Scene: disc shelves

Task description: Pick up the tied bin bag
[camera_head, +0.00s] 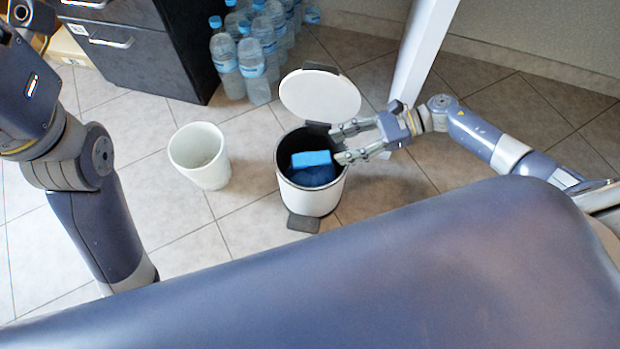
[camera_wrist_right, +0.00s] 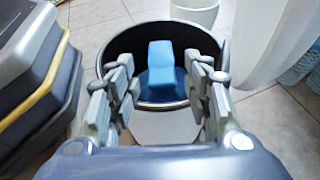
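The blue bin bag (camera_head: 318,176) sits inside the white pedal bin with its lighter blue tied top (camera_head: 311,159) sticking up near the rim. It also shows in the right wrist view (camera_wrist_right: 161,62). The bin (camera_head: 308,199) stands on the floor, its lid (camera_head: 320,95) raised behind it. My right gripper (camera_head: 342,144) is open and empty at the bin's right rim, pointing left. In the right wrist view its fingers (camera_wrist_right: 160,75) appear on either side of the bag, with a gap on each side. My left arm shows at the left, but its fingers are out of view.
A white open bucket (camera_head: 200,157) stands left of the bin. Several water bottles (camera_head: 255,60) stand behind, beside a dark drawer cabinet (camera_head: 135,45). A white slanted post (camera_head: 422,50) rises behind my right gripper. The tiled floor is clear in front of the bucket.

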